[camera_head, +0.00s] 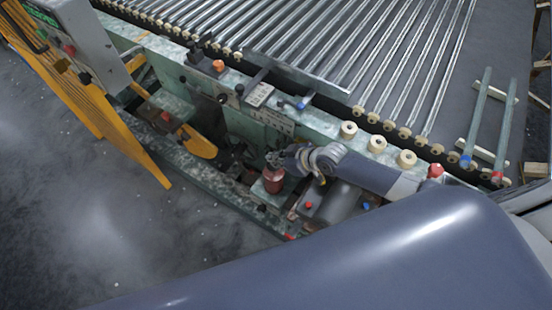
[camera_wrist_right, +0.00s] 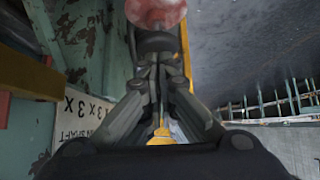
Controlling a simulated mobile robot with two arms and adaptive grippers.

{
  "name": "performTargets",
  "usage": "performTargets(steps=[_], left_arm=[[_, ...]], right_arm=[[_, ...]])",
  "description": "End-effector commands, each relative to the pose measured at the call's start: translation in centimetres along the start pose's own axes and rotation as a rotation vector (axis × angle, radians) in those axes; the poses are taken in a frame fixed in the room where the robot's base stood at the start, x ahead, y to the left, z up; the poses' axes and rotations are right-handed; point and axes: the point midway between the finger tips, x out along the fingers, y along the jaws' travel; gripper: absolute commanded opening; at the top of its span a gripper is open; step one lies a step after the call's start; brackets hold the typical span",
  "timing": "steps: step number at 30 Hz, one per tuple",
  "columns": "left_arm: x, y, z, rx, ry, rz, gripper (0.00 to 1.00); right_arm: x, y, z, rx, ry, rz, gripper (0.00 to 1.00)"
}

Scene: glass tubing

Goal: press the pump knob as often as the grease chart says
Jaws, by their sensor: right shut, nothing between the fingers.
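My right gripper (camera_head: 274,159) is shut and empty, low at the front of the green machine. It is just above a red cylindrical pump part (camera_head: 272,182). In the right wrist view, a worn red round knob (camera_wrist_right: 156,12) shows at the top edge, just beyond the closed fingertips (camera_wrist_right: 157,50); I cannot tell whether they touch. A white chart (camera_wrist_right: 66,122) with black print, "SHAFT" and "x 3" marks, shows at the left there, partly cut off and covered by my gripper. My left gripper is not in view.
The machine's green side wall (camera_wrist_right: 75,35) stands close on the left in the wrist view. A roller bed (camera_head: 330,40) lies behind. A yellow guard (camera_head: 90,100) and control box (camera_head: 75,40) stand left. The floor (camera_head: 110,235) at front left is clear.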

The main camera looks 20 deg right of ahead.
Motion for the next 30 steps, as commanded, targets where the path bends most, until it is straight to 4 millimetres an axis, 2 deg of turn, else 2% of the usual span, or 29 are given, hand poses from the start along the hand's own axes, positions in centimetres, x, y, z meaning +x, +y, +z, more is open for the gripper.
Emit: performTargets(steps=[9,20,25,30], left_arm=[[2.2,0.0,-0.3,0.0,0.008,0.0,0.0],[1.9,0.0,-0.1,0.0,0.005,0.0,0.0],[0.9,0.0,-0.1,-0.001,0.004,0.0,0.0],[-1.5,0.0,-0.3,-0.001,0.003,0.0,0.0]], right_arm=[[1.7,0.0,1.7,-0.001,-0.001,0.0,0.0],[1.5,-0.1,1.8,0.0,-0.005,-0.001,0.0],[0.8,-0.1,0.8,0.001,-0.004,-0.001,0.0],[-0.8,-0.1,-1.3,0.001,-0.002,0.002,0.0]])
